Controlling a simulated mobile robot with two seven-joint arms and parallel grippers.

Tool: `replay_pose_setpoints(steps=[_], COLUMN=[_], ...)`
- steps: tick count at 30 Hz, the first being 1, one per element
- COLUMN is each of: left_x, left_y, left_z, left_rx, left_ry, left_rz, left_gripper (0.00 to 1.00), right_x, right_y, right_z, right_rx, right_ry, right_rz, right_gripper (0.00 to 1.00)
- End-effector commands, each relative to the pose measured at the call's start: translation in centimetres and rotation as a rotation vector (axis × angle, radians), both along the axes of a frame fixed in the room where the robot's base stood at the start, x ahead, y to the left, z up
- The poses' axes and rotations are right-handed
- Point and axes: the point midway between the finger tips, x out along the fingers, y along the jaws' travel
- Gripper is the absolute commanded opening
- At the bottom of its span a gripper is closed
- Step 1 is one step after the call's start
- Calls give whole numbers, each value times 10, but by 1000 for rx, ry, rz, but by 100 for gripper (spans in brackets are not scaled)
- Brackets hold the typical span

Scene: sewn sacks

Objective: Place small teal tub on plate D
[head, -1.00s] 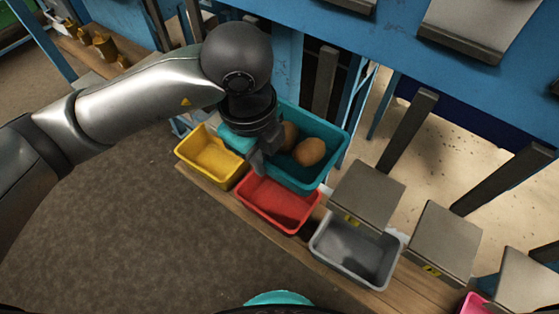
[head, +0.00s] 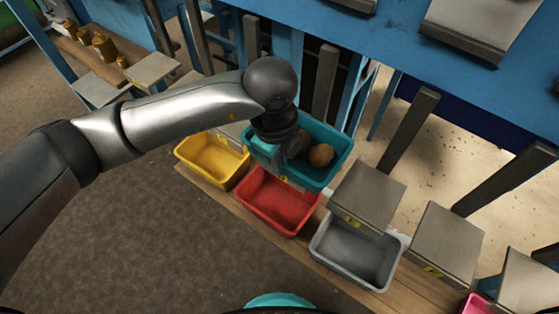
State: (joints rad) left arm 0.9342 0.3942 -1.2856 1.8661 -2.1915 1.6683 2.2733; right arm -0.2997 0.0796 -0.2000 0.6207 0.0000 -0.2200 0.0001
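The small teal tub (head: 336,171) holds brown round items (head: 321,155). It is in the upper middle of the head view, behind the red tub. My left gripper (head: 268,148) comes down at its left rim and appears shut on it; the fingertips are partly hidden. A small yellow label (head: 284,179) shows just below the tub's front, but the plate there is mostly hidden. I cannot tell whether the tub rests on it or hovers just above. The plate letters are too small to read. My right gripper is out of view.
Yellow (head: 212,160), red (head: 277,201) and grey (head: 357,249) tubs stand along the wooden shelf in front. Bare metal plates (head: 368,194) (head: 446,240) lie to the right, beside dark upright posts. Part of a pink tub (head: 474,304) shows at lower right.

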Motion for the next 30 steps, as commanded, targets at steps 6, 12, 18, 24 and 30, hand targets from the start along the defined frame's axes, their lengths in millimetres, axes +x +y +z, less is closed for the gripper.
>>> replay_pose_setpoints(steps=[6,12,18,24,30], left_x=[1,0,0,0,-1], left_y=[-1,0,0,0,0], left_z=[2,-2,-2,-2,11], left_rx=[-3,1,1,1,-1], left_ry=[-5,1,1,1,-2], left_rz=[-1,-1,-1,-1,-3], left_gripper=[0,14,35,35,35], right_x=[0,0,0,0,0], right_y=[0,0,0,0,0], right_z=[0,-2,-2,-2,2], right_rx=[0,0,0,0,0], right_ry=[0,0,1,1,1], right_rz=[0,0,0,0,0], right_gripper=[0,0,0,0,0])
